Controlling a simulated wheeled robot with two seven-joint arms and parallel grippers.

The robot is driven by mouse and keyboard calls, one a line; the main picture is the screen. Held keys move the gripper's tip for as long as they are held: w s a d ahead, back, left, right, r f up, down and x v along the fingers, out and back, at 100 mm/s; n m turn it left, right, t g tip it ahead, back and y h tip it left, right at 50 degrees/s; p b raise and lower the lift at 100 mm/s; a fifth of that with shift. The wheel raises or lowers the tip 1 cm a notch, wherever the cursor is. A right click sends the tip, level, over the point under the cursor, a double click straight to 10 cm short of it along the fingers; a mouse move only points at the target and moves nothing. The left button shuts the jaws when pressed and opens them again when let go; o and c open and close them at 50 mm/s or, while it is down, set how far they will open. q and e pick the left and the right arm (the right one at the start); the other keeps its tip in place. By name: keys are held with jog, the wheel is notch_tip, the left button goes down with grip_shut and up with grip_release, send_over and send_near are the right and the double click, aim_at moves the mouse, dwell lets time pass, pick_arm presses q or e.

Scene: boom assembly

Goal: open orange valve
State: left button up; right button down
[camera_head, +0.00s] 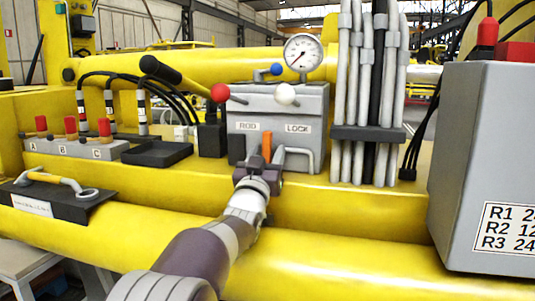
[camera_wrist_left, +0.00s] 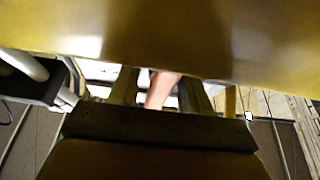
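The orange valve lever (camera_head: 267,147) stands upright in front of the grey ROD/LOCK box (camera_head: 300,110). My left gripper (camera_head: 266,165) is right at the lever, with its fingertips partly hidden by its own body. In the left wrist view, the orange lever (camera_wrist_left: 161,90) lies between the two fingers of my left gripper (camera_wrist_left: 160,92). The fingers stand apart, with a light gap between the left finger and the lever; the lever looks close to or against the right finger. My right gripper is not in view.
A red-knobbed lever (camera_head: 220,93), a white knob (camera_head: 287,94) and a pressure gauge (camera_head: 303,54) sit on or above the box. A grey pipe bracket (camera_head: 312,160) is just right of my gripper. Yellow beams (camera_head: 350,260) run below; a grey cabinet (camera_head: 480,160) stands at right.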

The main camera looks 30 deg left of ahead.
pick_arm(q)
jog(key=shift+r, duration=0.25)
